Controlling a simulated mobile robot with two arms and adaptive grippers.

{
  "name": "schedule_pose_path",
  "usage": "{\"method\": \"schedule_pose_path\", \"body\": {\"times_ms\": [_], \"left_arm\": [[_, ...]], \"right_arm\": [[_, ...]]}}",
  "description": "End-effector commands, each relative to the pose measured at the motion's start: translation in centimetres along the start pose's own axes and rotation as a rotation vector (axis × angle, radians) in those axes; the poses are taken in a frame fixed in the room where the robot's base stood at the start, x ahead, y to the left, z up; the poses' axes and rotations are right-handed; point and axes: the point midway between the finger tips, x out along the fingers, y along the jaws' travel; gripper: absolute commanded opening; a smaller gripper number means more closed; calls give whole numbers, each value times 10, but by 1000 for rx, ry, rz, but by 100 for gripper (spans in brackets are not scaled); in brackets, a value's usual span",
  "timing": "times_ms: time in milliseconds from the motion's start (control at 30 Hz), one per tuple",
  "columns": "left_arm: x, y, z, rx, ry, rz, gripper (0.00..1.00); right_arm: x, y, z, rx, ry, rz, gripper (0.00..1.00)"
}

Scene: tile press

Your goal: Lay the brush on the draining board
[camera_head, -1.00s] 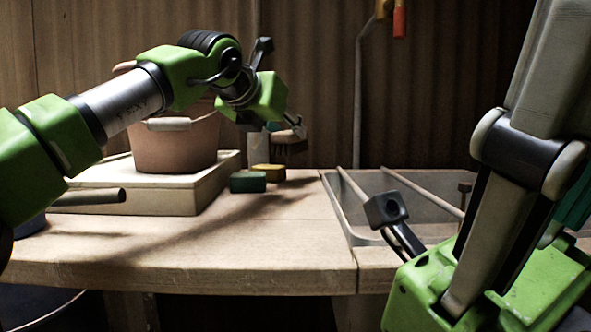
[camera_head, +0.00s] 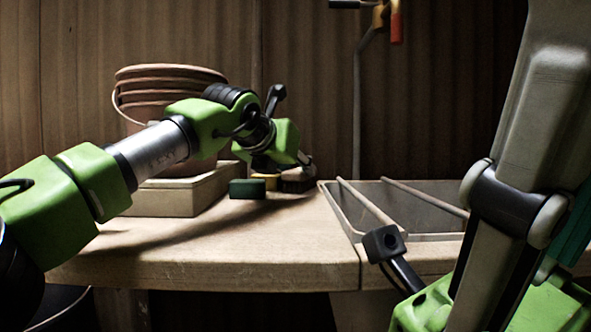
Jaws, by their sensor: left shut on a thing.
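My left gripper (camera_head: 304,161) is small and partly hidden behind its green wrist, near the back of the wooden worktop. It is shut on the brush (camera_head: 298,183), whose dark brown bristles point down, low over or touching the worktop; I cannot tell which. The brush is just right of a yellow block and left of the sink. The brush's handle is mostly hidden. The bare wooden worktop (camera_head: 235,243) lies left of the sink; I cannot tell which part is the draining board. Of my right arm, green and grey links show at the right, but its fingers do not.
A green block (camera_head: 247,189) and a yellow block (camera_head: 268,180) lie beside the brush. Stacked terracotta pots (camera_head: 168,82) stand on a pale slab (camera_head: 170,201). A grey sink (camera_head: 437,204) with two rods across it is at right. A tap pipe (camera_head: 357,110) rises behind.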

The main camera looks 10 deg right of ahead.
Motion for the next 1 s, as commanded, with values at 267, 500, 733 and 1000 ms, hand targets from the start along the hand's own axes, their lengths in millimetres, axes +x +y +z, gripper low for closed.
{"method": "schedule_pose_path", "body": {"times_ms": [267, 500, 733, 1000], "left_arm": [[1, 0, -2, 0, 1, 0, 48], [-1, 0, 1, 0, 0, 0, 48], [-22, 1, 2, 3, -1, 0, 48], [-71, 1, 3, 2, -1, 0, 48]], "right_arm": [[-2, 0, 0, 0, 0, 0, 40], [2, 0, 1, 0, 0, 0, 40], [-2, 0, -1, -1, 1, 0, 40], [-2, 0, 0, -1, -1, 0, 40]]}}
